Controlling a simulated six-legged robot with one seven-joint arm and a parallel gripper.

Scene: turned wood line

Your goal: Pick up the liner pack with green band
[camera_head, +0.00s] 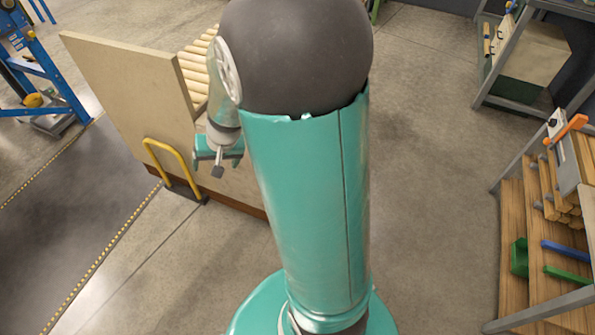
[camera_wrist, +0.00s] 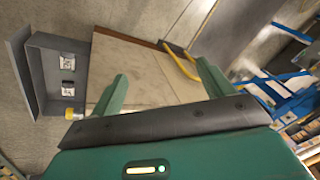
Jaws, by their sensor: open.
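I cannot make out a liner pack with a green band in either view. My gripper (camera_head: 218,158) hangs in front of a pale wooden panel in the head view, left of my large arm link. In the wrist view its two green fingers (camera_wrist: 163,84) stand wide apart with nothing between them. My arm hides the middle of the head view, including part of the roller bed.
A wooden-sided bench with rollers (camera_head: 197,68) stands behind my gripper, with a yellow hoop guard (camera_head: 172,165) at its foot. A blue ladder-like frame (camera_head: 45,70) is at left. A wood rack (camera_head: 512,240) stands right. Open floor (camera_head: 430,150) lies between.

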